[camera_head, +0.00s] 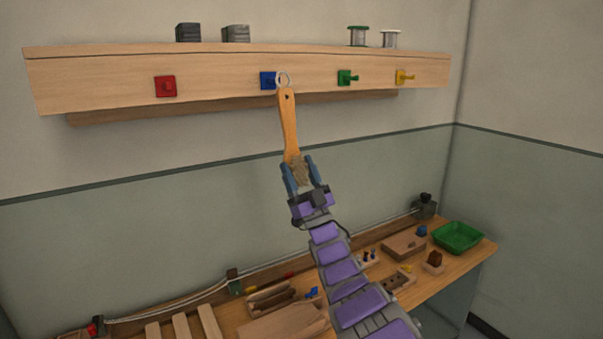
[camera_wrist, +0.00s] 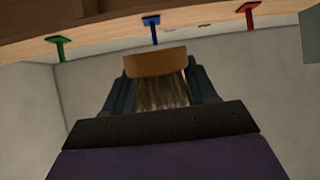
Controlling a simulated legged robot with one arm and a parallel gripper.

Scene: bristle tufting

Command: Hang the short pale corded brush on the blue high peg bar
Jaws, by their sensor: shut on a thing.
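The pale wooden brush (camera_head: 288,120) points up from my gripper (camera_head: 302,175), handle upward, with a light cord ring (camera_head: 284,80) at its top end. My gripper is shut on its bristle end. In the head view the ring overlaps the right side of the blue peg (camera_head: 267,80) on the high bar (camera_head: 220,75); I cannot tell whether it is around the peg or in front of it. In the wrist view the brush (camera_wrist: 155,65) shows end-on between my fingers, with the blue peg (camera_wrist: 151,22) above it. The ring is hidden there.
A red peg (camera_head: 165,86) is left of the blue one; a green peg (camera_head: 346,77) and a yellow peg (camera_head: 403,77) are right. Spools and grey blocks stand on the shelf top. The bench (camera_head: 235,315) below holds wooden pieces and a green tray (camera_head: 458,237).

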